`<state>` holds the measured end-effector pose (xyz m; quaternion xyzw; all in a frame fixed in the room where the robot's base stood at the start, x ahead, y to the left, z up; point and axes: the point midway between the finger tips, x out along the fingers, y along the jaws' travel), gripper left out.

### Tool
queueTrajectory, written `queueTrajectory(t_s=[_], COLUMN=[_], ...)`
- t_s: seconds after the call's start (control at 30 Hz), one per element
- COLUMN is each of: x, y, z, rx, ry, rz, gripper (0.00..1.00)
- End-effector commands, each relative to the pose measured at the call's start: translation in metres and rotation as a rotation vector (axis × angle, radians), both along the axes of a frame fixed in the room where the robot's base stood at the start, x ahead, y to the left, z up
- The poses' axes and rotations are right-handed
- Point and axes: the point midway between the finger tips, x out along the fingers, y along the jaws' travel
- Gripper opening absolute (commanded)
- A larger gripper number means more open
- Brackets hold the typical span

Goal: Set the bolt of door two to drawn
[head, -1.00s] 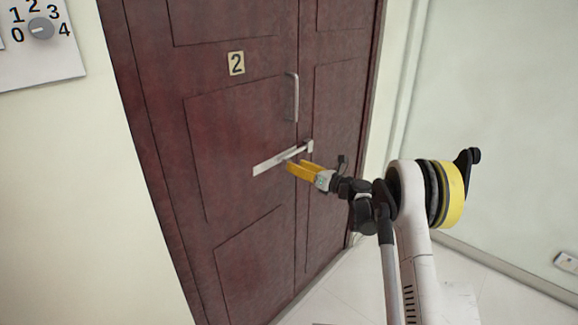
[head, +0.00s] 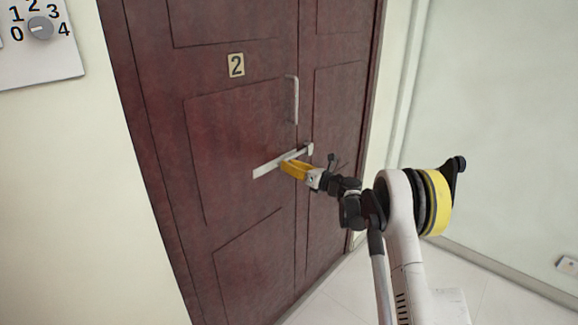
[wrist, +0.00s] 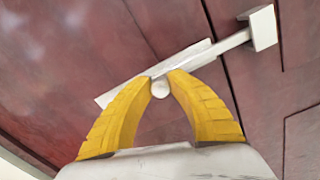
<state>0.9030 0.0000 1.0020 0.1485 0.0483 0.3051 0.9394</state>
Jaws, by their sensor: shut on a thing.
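In the wrist view, the bolt's rod (wrist: 232,41) runs from the backing plate (wrist: 118,94) across the seam and reaches the block-shaped catch (wrist: 262,27) on the other leaf. My gripper (head: 284,166) has yellow fingers and is at the bolt. In the wrist view, its fingertips (wrist: 161,77) are shut on the bolt's round knob (wrist: 160,89). The inside of the catch is hidden.
A vertical handle (head: 295,99) stands above the bolt near the seam. A numbered dial panel (head: 42,60) is on the wall at the upper left. The pale floor (head: 335,295) in front of the door is clear.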

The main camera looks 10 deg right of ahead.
Motion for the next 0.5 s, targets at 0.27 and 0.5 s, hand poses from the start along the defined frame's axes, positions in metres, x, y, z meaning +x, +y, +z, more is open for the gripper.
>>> queueTrajectory(t_s=[0.27,0.5], x=[-0.028,-0.051], y=[0.041,0.071], z=[0.000,0.000], rx=[0.000,0.000], ry=[0.000,0.000], rz=[0.004,0.002], gripper=[0.00,0.00])
